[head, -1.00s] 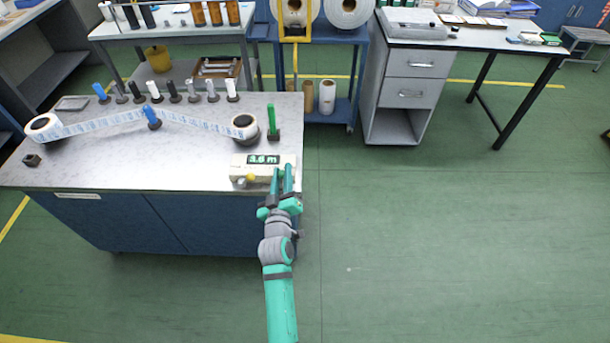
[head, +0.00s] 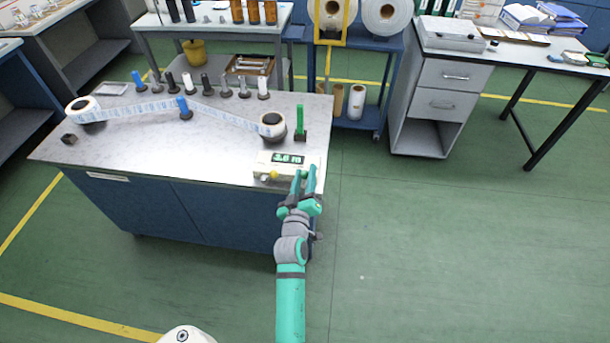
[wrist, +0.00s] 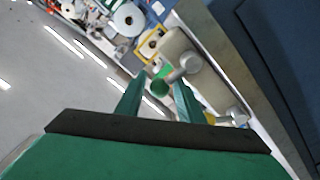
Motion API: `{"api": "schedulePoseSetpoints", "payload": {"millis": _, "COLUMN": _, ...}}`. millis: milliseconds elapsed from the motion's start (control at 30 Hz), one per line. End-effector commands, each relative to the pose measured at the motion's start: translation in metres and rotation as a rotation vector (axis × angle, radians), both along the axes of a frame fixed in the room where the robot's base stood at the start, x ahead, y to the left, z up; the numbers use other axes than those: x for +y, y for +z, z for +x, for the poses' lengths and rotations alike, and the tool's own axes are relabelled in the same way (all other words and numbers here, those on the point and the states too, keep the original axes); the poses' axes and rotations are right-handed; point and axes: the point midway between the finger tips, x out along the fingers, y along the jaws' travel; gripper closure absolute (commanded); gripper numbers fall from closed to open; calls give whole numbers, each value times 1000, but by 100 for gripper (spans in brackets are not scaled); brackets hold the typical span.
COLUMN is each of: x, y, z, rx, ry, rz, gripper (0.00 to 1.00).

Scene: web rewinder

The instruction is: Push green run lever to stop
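The cream control box (head: 260,168) with its green-digit display (head: 288,158) sits at the bench's front right corner. In the wrist view, the green knob of the run lever (wrist: 160,86) shows between my fingertips, beside a grey round lever mount (wrist: 189,63). My gripper (head: 305,171) is at the right front of the box, and in the head view it hides this lever. The two green fingers are apart, with nothing clamped. I cannot tell whether a finger touches the knob. A yellow knob (head: 273,175) is on the box's front, left of my gripper.
A tall green post (head: 300,120) stands behind the box, beside the right-hand label reel (head: 272,124). A printed web runs left past a blue post (head: 184,107) to another reel (head: 85,109). Floor right of the bench (head: 120,155) is clear.

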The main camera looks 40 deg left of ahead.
Motion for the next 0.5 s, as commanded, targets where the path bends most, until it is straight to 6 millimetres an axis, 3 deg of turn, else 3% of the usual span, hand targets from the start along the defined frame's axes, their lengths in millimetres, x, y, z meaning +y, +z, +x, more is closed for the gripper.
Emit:
{"api": "schedulePoseSetpoints", "payload": {"millis": 33, "x": 2, "y": -7, "z": -3, "rx": 11, "ry": 4, "rz": -6, "gripper": 57}}
{"api": "schedulePoseSetpoints", "payload": {"millis": 267, "x": 1, "y": -6, "z": -7, "rx": 10, "ry": 7, "rz": -5, "gripper": 57}}
{"api": "schedulePoseSetpoints", "payload": {"millis": 500, "x": -19, "y": -6, "z": -33, "rx": 10, "ry": 4, "rz": -4, "gripper": 57}}
